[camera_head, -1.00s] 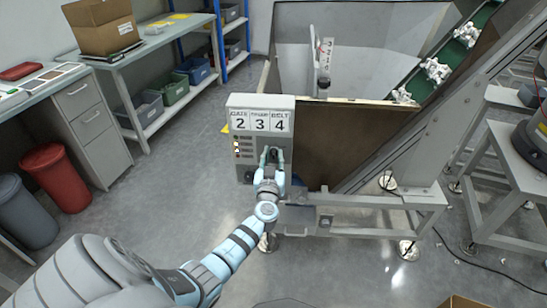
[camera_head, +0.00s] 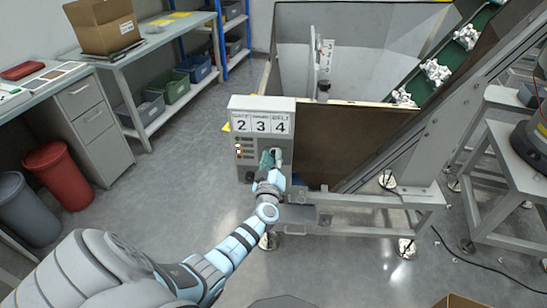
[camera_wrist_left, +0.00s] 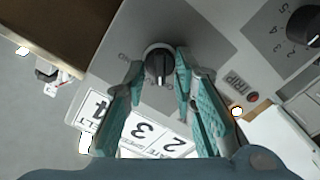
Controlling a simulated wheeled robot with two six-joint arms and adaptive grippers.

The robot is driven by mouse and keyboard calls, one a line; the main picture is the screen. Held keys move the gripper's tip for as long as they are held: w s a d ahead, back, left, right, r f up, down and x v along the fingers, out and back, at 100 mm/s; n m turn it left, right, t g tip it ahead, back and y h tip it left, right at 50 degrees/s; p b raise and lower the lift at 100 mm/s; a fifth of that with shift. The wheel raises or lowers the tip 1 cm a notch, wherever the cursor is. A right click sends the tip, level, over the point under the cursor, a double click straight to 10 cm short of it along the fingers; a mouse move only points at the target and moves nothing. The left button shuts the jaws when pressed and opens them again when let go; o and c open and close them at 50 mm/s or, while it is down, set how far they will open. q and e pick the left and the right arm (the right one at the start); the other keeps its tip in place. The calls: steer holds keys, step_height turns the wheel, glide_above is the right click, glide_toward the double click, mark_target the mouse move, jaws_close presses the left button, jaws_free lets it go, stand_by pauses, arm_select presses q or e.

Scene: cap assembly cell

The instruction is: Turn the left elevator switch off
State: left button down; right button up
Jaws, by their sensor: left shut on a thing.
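A grey control box (camera_head: 236,175) stands in the middle of the head view, with labels 2, 3 and 4 on top and small lights down its left side. The fingers hide much of the knob in the head view. My right gripper is not in view.
Another black dial (camera_wrist_left: 304,26) with numbers and a small red light (camera_wrist_left: 252,97) are on the panel in the wrist view. Behind the box are a large hopper (camera_head: 290,45) and a green inclined belt (camera_head: 450,55) carrying white parts. The floor left of the box is clear.

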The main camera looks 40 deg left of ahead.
arm_select(q)
steer(key=shift+n, duration=0.8)
steer(key=c, duration=1.4)
jaws_free()
steer(key=shift+o, duration=0.2)
steer(key=v, duration=1.2)
steer(key=shift+f, duration=0.1)
